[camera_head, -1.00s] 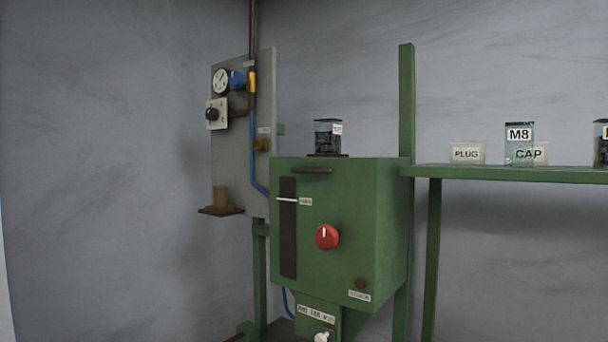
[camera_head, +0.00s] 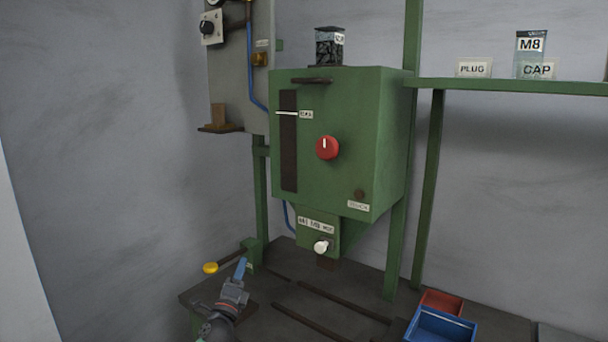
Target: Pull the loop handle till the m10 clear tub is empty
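A clear tub (camera_head: 329,48) with dark pieces inside stands on top of the green machine (camera_head: 350,180); its label is too small to read. I cannot make out a clear loop handle. A dark bar (camera_head: 312,80) sits high on the machine's front, and a yellow-ended lever (camera_head: 210,268) sticks out at lower left. My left gripper (camera_head: 241,268), with blue fingers, is at the lower left above the bench edge, right of the yellow end and apart from it. Its finger gap is not clear. My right gripper is not in view.
A red knob (camera_head: 327,147) and a white knob (camera_head: 321,246) are on the machine's front. A red bin (camera_head: 442,301) and a blue bin (camera_head: 441,325) stand at lower right on the dark bench. A green shelf (camera_head: 510,86) holds an M8 tub (camera_head: 530,55).

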